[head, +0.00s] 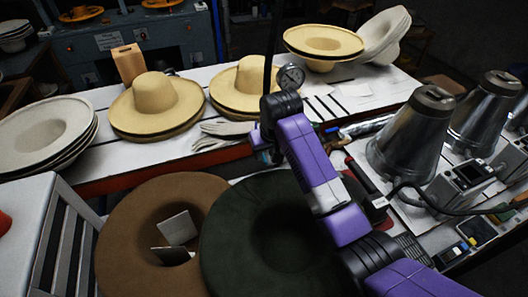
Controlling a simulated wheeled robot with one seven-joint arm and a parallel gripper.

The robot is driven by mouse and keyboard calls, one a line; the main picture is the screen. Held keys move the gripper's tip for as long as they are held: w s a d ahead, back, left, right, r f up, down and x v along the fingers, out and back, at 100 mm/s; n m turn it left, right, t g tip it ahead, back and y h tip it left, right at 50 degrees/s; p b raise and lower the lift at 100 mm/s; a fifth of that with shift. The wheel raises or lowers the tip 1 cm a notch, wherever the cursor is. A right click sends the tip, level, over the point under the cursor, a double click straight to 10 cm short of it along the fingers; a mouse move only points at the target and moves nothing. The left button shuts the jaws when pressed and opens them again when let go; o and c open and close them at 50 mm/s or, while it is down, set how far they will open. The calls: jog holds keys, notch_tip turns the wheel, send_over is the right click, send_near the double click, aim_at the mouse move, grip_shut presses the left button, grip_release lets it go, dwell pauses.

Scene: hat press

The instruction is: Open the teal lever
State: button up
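I cannot make out a teal lever in the head view. My purple and black arm rises from the lower right to the middle of the picture and bends at a black joint. The far end of the arm is hidden behind its own links, and I cannot see my gripper's fingers. A round dial gauge (290,77) shows just right of that joint, beside a dark upright rod (269,40).
Straw hats (157,104) and pale hats (45,137) sit on the white table (100,158). A brown hat (125,230) and a dark green hat (235,240) lie in front. Metal cones (412,135) stand at right. A grey slatted unit (40,235) is at left.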

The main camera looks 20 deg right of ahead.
jog(key=shift+x, duration=0.95)
jog(key=shift+c, duration=0.2)
grip_shut()
dwell(0.6)
